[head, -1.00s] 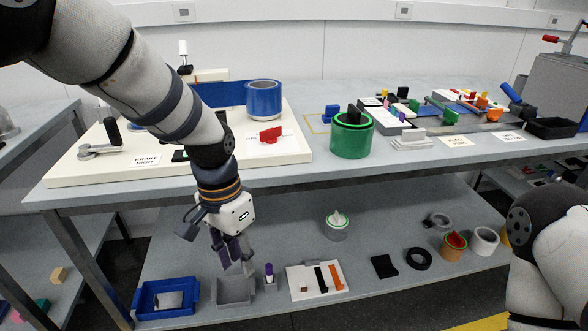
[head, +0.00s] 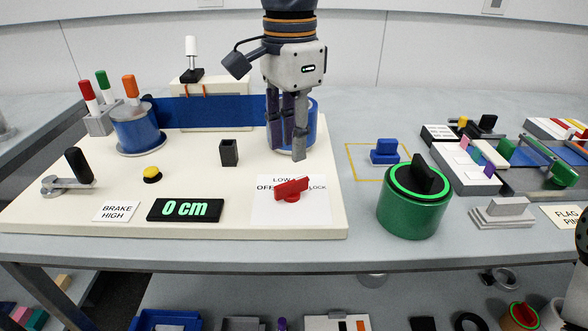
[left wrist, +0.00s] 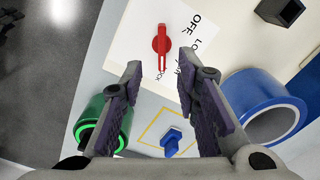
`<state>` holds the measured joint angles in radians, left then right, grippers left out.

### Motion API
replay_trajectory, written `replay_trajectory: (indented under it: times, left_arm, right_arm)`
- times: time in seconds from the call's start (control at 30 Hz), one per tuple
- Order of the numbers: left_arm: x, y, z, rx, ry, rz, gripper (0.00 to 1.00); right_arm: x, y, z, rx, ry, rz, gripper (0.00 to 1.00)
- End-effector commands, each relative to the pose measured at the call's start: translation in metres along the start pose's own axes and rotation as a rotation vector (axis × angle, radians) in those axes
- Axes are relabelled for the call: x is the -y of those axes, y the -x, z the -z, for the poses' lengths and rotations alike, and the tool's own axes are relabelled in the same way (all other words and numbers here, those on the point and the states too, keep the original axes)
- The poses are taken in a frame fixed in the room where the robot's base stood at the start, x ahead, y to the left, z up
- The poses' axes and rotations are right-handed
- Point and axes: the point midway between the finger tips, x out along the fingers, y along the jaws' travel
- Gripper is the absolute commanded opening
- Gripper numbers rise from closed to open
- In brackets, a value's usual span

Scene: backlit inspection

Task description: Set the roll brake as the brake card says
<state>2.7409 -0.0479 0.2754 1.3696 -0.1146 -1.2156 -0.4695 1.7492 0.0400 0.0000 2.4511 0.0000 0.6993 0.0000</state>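The brake card (head: 116,211) lies at the front left of the cream board and reads BRAKE HIGH. The red brake knob (head: 292,190) sits on a white label plate (head: 262,215). OFF shows left of the knob, LOW behind it and LOCK to its right; other lettering is hidden. I cannot tell which mark the knob points at. My left gripper (head: 290,150) hangs above and behind the knob, in front of the blue roll (head: 312,125). In the left wrist view its fingers are apart and empty, with the red knob (left wrist: 162,42) beyond their tips. My right gripper is out of view.
A black display (head: 184,209) reads 0 cm. A crank handle (head: 76,166), yellow button (head: 152,174) and dark square post (head: 229,152) stand on the board. A green drum (head: 413,205) stands right of it, near a blue block (head: 385,151).

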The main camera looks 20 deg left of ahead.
Motion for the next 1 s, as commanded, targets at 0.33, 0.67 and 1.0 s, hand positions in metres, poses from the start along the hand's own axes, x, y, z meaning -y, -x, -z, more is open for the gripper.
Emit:
replay_trajectory:
  times: [0.33, 0.67, 1.0]
  left_arm:
    - [0.000, -0.073, 0.000, 0.002, 0.000, -0.001, 0.29]
    - [0.000, -0.080, 0.000, 0.000, 0.001, 0.000, 0.29]
    - [0.000, -0.080, 0.000, 0.000, 0.001, 0.000, 0.00]
  right_arm:
    - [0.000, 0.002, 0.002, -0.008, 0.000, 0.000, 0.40]
    - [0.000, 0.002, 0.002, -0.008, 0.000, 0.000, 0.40]
    - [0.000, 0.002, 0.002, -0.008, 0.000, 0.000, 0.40]
